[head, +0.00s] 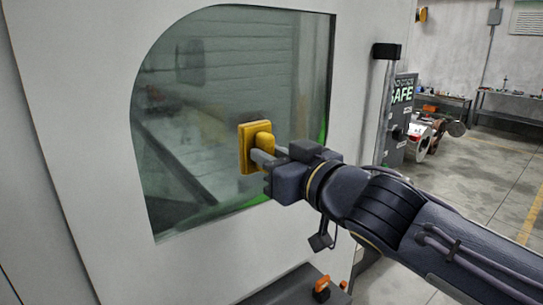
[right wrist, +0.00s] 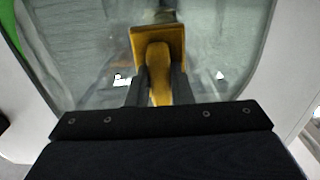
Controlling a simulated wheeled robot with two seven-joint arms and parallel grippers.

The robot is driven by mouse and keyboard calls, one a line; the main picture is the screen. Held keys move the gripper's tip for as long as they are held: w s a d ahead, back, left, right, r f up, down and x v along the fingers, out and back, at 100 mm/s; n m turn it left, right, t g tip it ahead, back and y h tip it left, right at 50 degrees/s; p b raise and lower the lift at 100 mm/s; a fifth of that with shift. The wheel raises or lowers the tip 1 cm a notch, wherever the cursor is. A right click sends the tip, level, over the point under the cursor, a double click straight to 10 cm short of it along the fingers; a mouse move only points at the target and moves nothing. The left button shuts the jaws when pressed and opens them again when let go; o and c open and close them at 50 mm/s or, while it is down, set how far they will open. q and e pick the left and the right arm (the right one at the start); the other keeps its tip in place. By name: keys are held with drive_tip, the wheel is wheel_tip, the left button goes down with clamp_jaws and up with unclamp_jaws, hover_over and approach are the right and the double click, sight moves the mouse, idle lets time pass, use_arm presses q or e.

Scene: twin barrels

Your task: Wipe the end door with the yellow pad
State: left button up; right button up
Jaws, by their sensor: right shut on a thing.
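The end door (head: 95,110) is a large pale panel with a dark greenish window (head: 200,100) that has a rounded upper left corner. The yellow pad (head: 246,137) is in front of the lower right part of the window, its flat face turned toward the glass. My right gripper (head: 262,154) is shut on the pad's handle. In the right wrist view the pad (right wrist: 150,42) sits beyond the two fingers (right wrist: 160,88), with its handle between them. I cannot tell for certain whether the pad touches the glass. My left gripper is not in view.
A dark upright handle bar (head: 386,95) stands at the door's right edge. An orange-topped part (head: 321,288) is below the door. A bench (head: 500,100) with small items is at the back right. The floor (head: 490,165) there is open.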

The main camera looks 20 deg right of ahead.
sight(251, 145)
drive_tip(key=shift+w+a, duration=0.15)
drive_tip(key=shift+w, duration=0.2)
drive_tip(key=shift+w+a+b, duration=0.1)
drive_tip(key=shift+w+b, duration=0.2)
drive_tip(key=x, duration=0.3)
drive_tip(key=shift+b+x, duration=0.3)
drive_tip(key=shift+x, duration=0.45)
drive_tip(key=shift+b+x, duration=0.3)
drive_tip(key=shift+x, duration=0.7)
drive_tip(key=shift+r, duration=0.15)
